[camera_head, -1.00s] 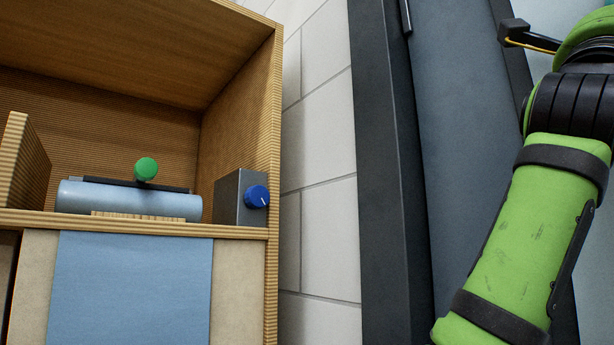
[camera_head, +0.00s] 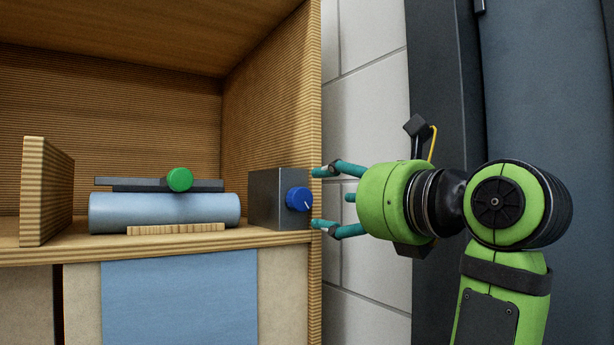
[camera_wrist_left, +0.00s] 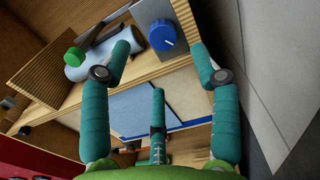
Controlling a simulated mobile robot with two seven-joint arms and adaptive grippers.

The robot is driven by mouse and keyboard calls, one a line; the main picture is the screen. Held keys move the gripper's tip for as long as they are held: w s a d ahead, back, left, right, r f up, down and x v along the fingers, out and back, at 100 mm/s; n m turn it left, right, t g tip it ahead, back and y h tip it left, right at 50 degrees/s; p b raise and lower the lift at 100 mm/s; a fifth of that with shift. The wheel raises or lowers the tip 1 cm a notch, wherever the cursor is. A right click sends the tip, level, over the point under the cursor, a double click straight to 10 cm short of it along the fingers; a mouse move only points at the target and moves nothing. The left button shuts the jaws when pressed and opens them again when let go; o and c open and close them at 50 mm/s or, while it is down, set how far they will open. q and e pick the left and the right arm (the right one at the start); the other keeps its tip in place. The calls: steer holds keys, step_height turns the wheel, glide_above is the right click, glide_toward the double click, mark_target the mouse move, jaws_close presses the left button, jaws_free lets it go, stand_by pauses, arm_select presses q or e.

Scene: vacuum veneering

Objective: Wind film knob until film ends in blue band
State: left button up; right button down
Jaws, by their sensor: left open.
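The blue film knob (camera_head: 299,199) with a white pointer line sits on a dark grey box (camera_head: 264,198) at the right end of the shelf. It also shows in the left wrist view (camera_wrist_left: 162,36). Light blue film (camera_head: 180,300) hangs from a roll (camera_head: 165,210) down the front. In the left wrist view the film's (camera_wrist_left: 140,108) lower end lies near a darker blue band (camera_wrist_left: 192,126); fingers partly cover that area. My left gripper (camera_head: 317,198) is open and empty, its teal fingers just right of the knob, apart from it. My right gripper is out of view.
A green knob (camera_head: 179,180) on a dark bar (camera_head: 120,185) sits above the roll. The ribbed wooden side wall (camera_head: 315,130) stands close by the fingertips. A wooden upright (camera_head: 45,190) is at the left. A white block wall (camera_head: 365,60) is behind my gripper.

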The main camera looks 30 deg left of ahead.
mark_target(303, 199)
arm_select(q)
steer(key=p+x, duration=0.3)
steer(key=x, duration=0.3)
steer(key=shift+w+a+f, duration=0.1)
steer(key=shift+a, duration=0.1)
steer(key=shift+w+a+f, duration=0.1)
steer(key=shift+a, duration=0.15)
steer(key=shift+d, duration=0.1)
steer(key=c, duration=1.1)
